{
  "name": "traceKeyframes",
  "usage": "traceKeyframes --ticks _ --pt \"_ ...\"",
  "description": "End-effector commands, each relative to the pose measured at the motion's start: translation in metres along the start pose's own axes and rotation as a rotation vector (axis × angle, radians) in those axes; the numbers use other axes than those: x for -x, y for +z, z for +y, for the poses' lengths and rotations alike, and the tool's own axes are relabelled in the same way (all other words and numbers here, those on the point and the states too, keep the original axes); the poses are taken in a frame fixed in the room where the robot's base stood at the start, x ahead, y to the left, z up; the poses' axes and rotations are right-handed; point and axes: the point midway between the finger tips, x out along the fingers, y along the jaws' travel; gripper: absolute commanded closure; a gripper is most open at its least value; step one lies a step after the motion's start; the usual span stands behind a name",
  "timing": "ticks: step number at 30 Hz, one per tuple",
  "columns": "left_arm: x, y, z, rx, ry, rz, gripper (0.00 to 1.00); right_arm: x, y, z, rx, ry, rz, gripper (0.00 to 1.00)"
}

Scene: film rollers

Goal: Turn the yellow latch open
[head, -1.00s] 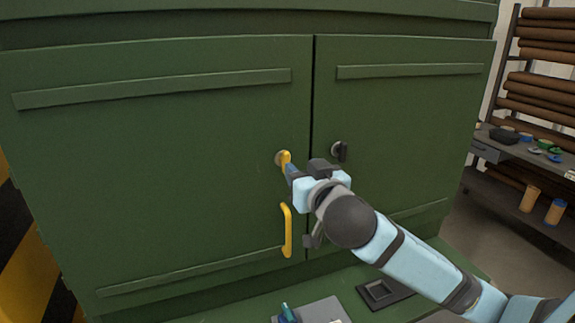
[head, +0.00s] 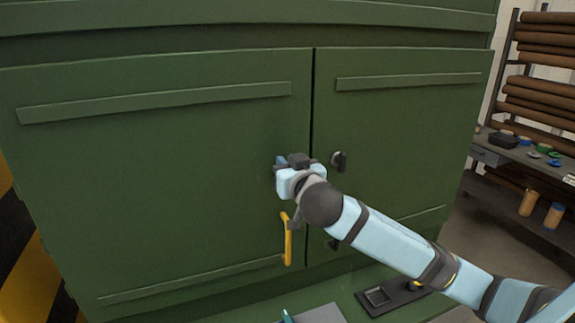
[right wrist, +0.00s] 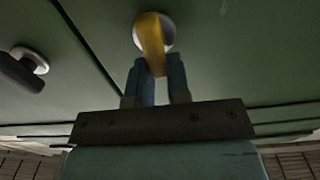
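The yellow latch (right wrist: 152,42) sits on a round pale base on the left green cabinet door (head: 160,160). In the right wrist view its handle hangs nearly straight down, slightly slanted. My right gripper (right wrist: 161,78) has its two blue fingers close on either side of the handle's lower end, with almost no gap, and appears shut on it. In the head view my right gripper (head: 281,162) covers the latch. My left gripper is not in view.
A yellow pull handle (head: 287,240) is just below my right gripper. A dark latch (head: 340,160) is on the right door (head: 410,140), beside the door seam. A green ledge (head: 335,285) with a dark plate (head: 376,297) lies below. A shelf of brown rolls (head: 540,90) stands at right.

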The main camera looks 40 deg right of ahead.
Motion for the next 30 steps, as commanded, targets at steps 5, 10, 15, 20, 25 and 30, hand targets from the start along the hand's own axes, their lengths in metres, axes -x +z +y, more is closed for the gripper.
traceKeyframes --ticks 5,10,15,20,25,30 --pt "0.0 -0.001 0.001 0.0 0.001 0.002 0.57 0.0 0.0 0.0 0.001 0.001 0.0 1.0" --pt "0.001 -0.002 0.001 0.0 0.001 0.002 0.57 0.0 0.0 0.0 0.019 0.001 -0.001 1.0" --pt "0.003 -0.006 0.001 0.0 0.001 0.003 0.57 0.0 -0.001 -0.002 0.081 0.0 -0.002 1.0" --pt "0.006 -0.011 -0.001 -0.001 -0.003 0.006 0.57 0.0 -0.001 -0.005 0.191 0.0 -0.002 1.0" --pt "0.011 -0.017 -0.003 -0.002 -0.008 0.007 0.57 0.0 -0.001 -0.009 0.344 -0.001 -0.002 1.0" --pt "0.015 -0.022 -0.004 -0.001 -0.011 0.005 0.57 0.0 0.001 -0.013 0.507 -0.001 -0.003 1.0"
